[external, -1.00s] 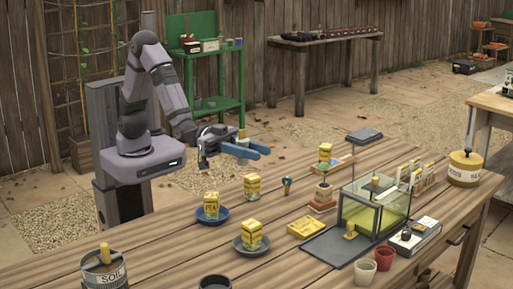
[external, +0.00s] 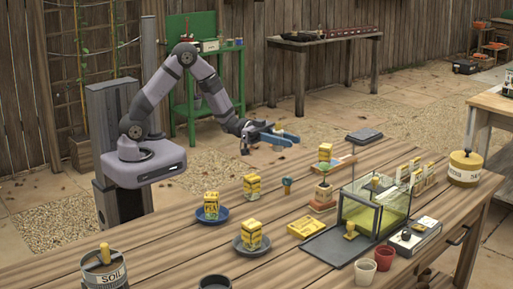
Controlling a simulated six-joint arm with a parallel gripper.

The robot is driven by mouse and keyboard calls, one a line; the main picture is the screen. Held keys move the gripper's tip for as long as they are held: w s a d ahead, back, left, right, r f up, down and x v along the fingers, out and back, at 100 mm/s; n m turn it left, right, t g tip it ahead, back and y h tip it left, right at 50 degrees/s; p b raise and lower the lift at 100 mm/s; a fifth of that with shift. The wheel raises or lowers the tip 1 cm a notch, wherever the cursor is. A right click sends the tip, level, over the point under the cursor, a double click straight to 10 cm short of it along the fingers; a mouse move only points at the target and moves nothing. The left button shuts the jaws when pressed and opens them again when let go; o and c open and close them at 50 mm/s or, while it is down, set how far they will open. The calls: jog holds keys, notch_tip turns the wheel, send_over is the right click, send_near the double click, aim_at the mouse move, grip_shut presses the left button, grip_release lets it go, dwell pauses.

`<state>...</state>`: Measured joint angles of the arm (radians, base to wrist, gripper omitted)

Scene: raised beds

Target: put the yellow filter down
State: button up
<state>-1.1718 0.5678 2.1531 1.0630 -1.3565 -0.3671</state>
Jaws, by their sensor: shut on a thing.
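My gripper (external: 282,137), with blue fingers, is in the air beyond the far edge of the wooden table (external: 150,262). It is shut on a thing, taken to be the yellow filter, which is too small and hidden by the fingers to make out. The gripper is well above and apart from the tabletop items.
A flat yellow packet (external: 307,227), a soil can (external: 104,272), small pots (external: 365,271) and a yellow canister (external: 464,168) also stand there. The table's left middle is clear.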

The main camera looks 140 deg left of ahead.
jog(key=s+a+f, duration=0.2)
jog(key=s+a, duration=0.1)
jog(key=s, duration=0.3)
jog(key=shift+s+f+y, duration=0.15)
jog(key=shift+f+y, duration=0.15)
jog(key=shift+f, duration=0.1)
jog(key=shift+a, duration=0.1)
jog(key=shift+f, duration=4.8)
jog(key=shift+f, duration=0.2)
jog(key=o, duration=1.1)
jog(key=shift+c, duration=0.2)
